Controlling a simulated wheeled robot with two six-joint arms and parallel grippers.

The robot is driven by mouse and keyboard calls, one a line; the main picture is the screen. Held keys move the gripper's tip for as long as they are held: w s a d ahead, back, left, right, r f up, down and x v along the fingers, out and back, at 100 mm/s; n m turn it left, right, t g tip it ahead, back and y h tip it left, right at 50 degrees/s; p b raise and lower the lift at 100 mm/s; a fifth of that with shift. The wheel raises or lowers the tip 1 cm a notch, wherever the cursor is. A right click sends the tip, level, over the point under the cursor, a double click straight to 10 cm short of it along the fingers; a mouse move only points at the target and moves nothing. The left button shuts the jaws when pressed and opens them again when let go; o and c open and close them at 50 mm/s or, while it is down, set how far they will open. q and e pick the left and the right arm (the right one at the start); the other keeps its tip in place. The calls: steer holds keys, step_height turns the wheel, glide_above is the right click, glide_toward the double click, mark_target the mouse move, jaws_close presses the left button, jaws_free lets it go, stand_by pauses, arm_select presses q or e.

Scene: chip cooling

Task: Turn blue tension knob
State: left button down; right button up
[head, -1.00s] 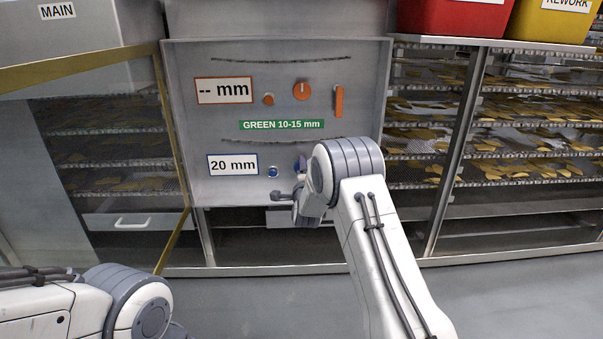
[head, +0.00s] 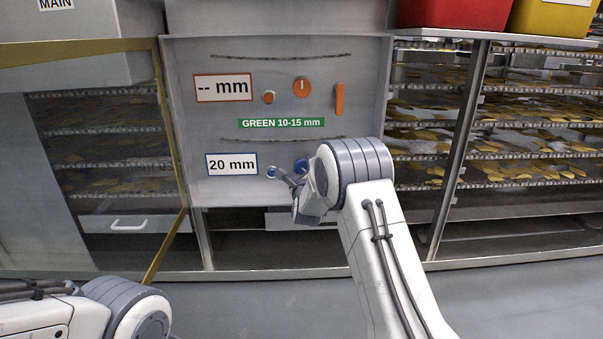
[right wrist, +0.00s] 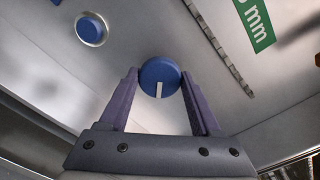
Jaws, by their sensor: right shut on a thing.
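The blue tension knob (head: 300,167) is on the lower part of the grey panel (head: 220,120), partly covered by my right wrist. In the right wrist view the knob (right wrist: 160,75) sits between the two fingers, its white mark pointing to the bottom of the picture. My right gripper (right wrist: 160,78) is shut on it; in the head view its fingers (head: 288,174) reach up to the panel.
Above are an orange knob (head: 301,87), an orange button (head: 268,97), an orange slider (head: 339,99), a "-- mm" display (head: 223,87) and a green "10-15 mm" label (head: 281,123). A yellow-framed glass door (head: 158,150) stands at left. Chip racks (head: 530,120) are at right.

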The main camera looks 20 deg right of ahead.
steer(key=shift+f+m, duration=0.1)
steer(key=shift+m, duration=0.3)
steer(key=o, duration=1.4)
steer(key=shift+c, duration=0.2)
steer(key=p+v, duration=0.4)
steer(key=v, duration=0.6)
steer(key=shift+s, duration=0.2)
steer(key=shift+a, duration=0.1)
